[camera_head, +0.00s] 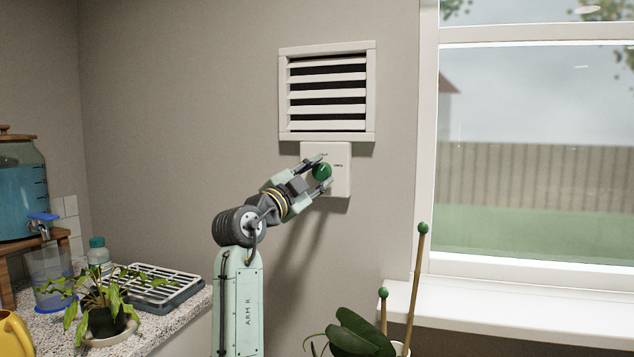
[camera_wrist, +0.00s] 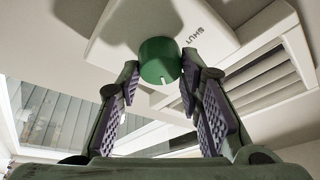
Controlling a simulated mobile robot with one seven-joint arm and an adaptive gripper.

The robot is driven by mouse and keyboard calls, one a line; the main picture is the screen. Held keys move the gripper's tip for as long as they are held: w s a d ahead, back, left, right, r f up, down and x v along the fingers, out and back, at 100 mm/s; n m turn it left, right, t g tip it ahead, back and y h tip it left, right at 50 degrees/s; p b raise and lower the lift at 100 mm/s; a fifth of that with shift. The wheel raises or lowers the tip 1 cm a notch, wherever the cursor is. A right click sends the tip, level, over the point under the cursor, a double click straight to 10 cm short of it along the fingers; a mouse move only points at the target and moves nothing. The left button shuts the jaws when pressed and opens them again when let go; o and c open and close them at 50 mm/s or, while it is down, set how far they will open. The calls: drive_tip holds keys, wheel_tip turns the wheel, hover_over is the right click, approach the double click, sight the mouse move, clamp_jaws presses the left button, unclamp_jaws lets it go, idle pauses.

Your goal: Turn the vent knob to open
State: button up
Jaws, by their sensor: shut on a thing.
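The green vent knob (camera_head: 321,171) sits on a white control plate (camera_head: 341,184) on the wall. My gripper (camera_head: 323,172) reaches up from the lower left and is shut on the knob, one finger on each side. In the wrist view the knob (camera_wrist: 158,56) is between the fingertips (camera_wrist: 160,71), with a short white mark on its near edge.
A window with a white sill (camera_head: 520,308) is at the right. A potted plant with stakes (camera_head: 414,290) stands low in front. At the left, a counter holds a drying rack (camera_head: 160,285), a small plant (camera_head: 105,312) and a blue water dispenser (camera_head: 20,190). The wall around the plate is clear.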

drive_tip(key=m+g, duration=0.1)
drive_tip(key=m, duration=0.1)
drive_tip(key=m+p, duration=0.1)
drive_tip(key=m, duration=0.2)
drive_tip(key=shift+a+r+g, duration=0.1)
drive_tip(key=shift+r+g, duration=0.1)
drive_tip(key=shift+g, duration=0.2)
drive_tip(key=shift+m+g+p, duration=0.4)
drive_tip(key=shift+m, duration=0.7)
drive_tip(key=o, duration=1.2)
drive_tip(key=shift+c, duration=0.2)
drive_tip(key=shift+f, duration=0.1)
drive_tip(key=r+v, duration=0.1)
drive_tip(key=v, duration=1.1)
drive_tip(key=shift+f, duration=0.45)
drive_tip(key=shift+w+a, duration=0.1)
